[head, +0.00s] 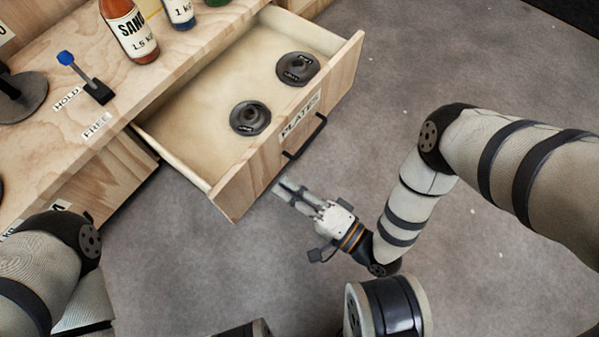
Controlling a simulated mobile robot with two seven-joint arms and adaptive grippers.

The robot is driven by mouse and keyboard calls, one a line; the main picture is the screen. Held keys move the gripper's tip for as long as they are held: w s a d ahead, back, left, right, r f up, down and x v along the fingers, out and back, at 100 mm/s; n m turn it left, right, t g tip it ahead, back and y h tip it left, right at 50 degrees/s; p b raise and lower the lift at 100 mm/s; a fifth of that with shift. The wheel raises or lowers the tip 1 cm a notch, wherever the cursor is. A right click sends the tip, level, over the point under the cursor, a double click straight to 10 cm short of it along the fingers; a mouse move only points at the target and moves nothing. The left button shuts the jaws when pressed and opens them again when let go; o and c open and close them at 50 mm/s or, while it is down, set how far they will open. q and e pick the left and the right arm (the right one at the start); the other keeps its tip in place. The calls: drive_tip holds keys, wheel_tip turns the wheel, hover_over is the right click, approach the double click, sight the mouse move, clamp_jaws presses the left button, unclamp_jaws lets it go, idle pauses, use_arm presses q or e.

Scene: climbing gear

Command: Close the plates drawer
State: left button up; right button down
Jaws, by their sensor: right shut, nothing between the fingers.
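The plates drawer (228,178) is pulled well out of the wooden cabinet. Its front panel bears a "PLATES" label (300,115) and a black bar handle (306,137). Two dark round weight plates lie inside, one nearer the front corner (250,118) and one farther back (297,69). My right gripper (284,188) is shut and empty. Its fingertips are close to the lower part of the drawer front, below the handle's near end; I cannot tell whether they touch it. My left arm shows at the lower left, but its gripper is not visible.
On the wooden top stand an orange sand bottle (130,30), a blue bottle (180,12) and a blue-knobbed lever (85,78) between "HOLD" and "FREE" labels. A dark round object (20,97) is at the left edge. The grey floor (440,60) right of the drawer is clear.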

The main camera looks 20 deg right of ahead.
sight(247, 162)
use_arm(q)
drive_tip(key=shift+s+f+b, duration=0.35)
drive_tip(key=shift+f+b, duration=0.25)
drive_tip(key=shift+b, duration=0.2)
use_arm(e)
drive_tip(key=x, duration=0.7)
drive_tip(key=shift+w+a, duration=0.2)
drive_tip(key=shift+w, duration=0.1)
